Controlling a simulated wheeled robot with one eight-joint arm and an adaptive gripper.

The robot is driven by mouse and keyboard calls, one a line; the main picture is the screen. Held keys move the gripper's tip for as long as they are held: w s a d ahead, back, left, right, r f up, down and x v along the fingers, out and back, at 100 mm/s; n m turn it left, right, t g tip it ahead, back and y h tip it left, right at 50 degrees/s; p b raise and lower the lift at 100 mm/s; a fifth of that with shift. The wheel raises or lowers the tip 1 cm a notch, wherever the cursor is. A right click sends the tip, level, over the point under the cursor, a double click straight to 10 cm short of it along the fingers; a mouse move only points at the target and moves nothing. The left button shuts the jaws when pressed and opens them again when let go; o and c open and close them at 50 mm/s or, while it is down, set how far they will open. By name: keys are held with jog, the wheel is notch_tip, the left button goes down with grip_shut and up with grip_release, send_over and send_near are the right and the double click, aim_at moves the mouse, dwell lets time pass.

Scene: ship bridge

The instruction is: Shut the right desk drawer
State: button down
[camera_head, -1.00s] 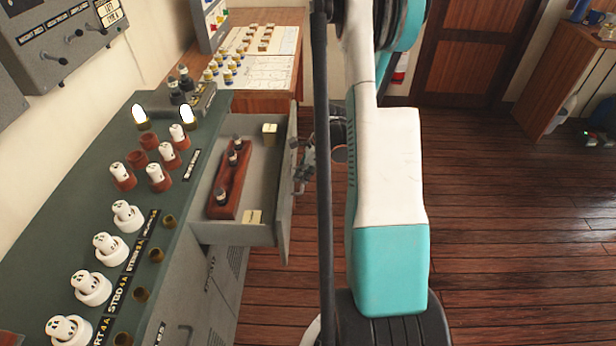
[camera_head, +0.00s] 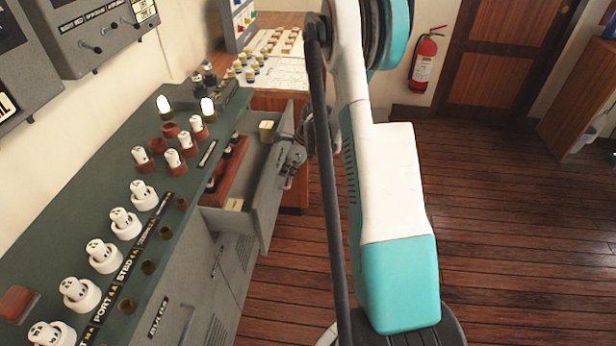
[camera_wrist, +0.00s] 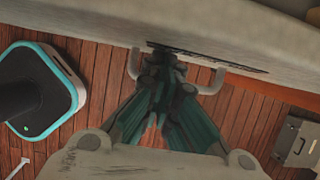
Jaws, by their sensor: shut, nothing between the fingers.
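The grey desk drawer (camera_head: 266,200) stands partly open from the side of the green-topped console. Inside it lie a brown wooden rack (camera_head: 231,165) with dark pieces and a small yellowish block (camera_head: 267,130). In the head view my gripper (camera_head: 291,168) is at the outer face of the drawer front, partly hidden by my arm. In the wrist view my gripper (camera_wrist: 163,60) is shut and empty, its tips at the drawer front (camera_wrist: 225,30) between the ends of the grey handle (camera_wrist: 213,80). I cannot tell whether the tips press on the panel.
The console top (camera_head: 95,215) carries several white knobs and lit lamps beside the drawer. A wooden desk with a chart (camera_head: 275,70) stands behind. A fire extinguisher (camera_head: 425,62) hangs by the door (camera_head: 498,55). The wooden floor (camera_head: 500,200) at right is clear.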

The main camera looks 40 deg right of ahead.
send_over(243, 179)
jog(key=shift+b, duration=0.3)
jog(key=shift+w, duration=0.1)
dwell(0.5)
